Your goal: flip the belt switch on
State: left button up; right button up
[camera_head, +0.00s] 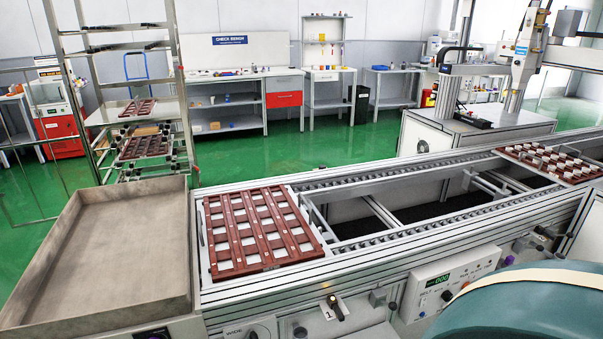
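The conveyor (375,241) runs from the middle left to the far right. A white control panel (455,280) with a green display (437,281) and lettering that seems to begin with "BELT" is on its front side. Its lower right part is hidden by a teal shape in the foreground. To its left, a small dark lever with a yellow tip (333,300) sits on a white plate marked "1". I cannot tell for sure which control is the belt switch or how it is set. Neither of my grippers is in view.
A brown slatted tray (262,266) lies on the conveyor's left end. Another brown tray (553,160) with white pieces is at the right end. A grey open bin (172,245) stands at left, before a metal rack (187,100).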

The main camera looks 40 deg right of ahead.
aim_at(423, 300)
jog(key=z, duration=2.35)
